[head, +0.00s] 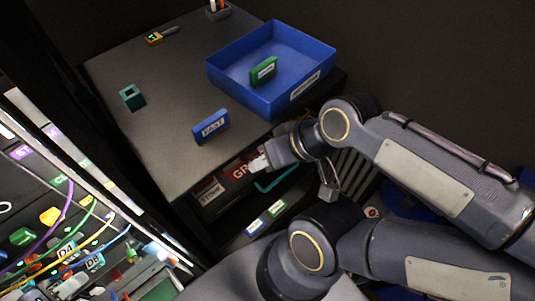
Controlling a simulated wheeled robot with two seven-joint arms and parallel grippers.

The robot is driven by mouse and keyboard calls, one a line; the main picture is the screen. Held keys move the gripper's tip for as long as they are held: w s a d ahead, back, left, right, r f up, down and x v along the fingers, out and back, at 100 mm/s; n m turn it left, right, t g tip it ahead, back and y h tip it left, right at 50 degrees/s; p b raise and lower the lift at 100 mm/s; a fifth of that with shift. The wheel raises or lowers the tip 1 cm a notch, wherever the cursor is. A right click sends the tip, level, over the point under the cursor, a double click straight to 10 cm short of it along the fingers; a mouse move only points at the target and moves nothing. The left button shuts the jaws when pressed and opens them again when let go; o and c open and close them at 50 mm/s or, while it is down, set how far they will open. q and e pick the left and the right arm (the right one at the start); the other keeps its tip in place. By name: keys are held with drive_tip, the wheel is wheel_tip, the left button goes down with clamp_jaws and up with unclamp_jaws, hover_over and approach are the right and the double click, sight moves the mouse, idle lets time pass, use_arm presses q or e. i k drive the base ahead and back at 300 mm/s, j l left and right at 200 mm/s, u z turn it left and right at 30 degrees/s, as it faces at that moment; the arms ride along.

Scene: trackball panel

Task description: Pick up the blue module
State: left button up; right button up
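The blue module (207,138) stands upright on the dark table top, its white label reading something like "FAST" facing me. It stands apart from the blue tray (233,93). One gripper (262,160), which I take as my right, is at the table's front edge, right of and below the module and not touching it. Its pale fingertips look close together, with nothing seen between them; how far they are open is unclear. My other arm crosses the bottom right, and its gripper is not visible.
A green module (263,71) is inside the tray. Small blue and green labels (254,226) show below the table edge. A cabled panel (50,215) borders the left. Table left of the module is clear.

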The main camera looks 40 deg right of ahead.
sight(210, 128)
drive_tip(key=k+j+u, duration=0.1)
drive_tip(key=k+u, duration=0.3)
drive_tip(key=k+j+u, duration=0.25)
drive_tip(key=k+u, duration=0.15)
drive_tip(key=k+j+u, duration=0.35)
drive_tip(key=k+l+z, duration=0.15)
drive_tip(key=z, duration=1.35)
drive_tip(key=i+j+u, duration=0.15)
drive_tip(key=i+j, duration=0.45)
drive_tip(key=i+j+u, duration=0.2)
drive_tip(key=i+j, duration=0.35)
drive_tip(key=i, duration=0.05)
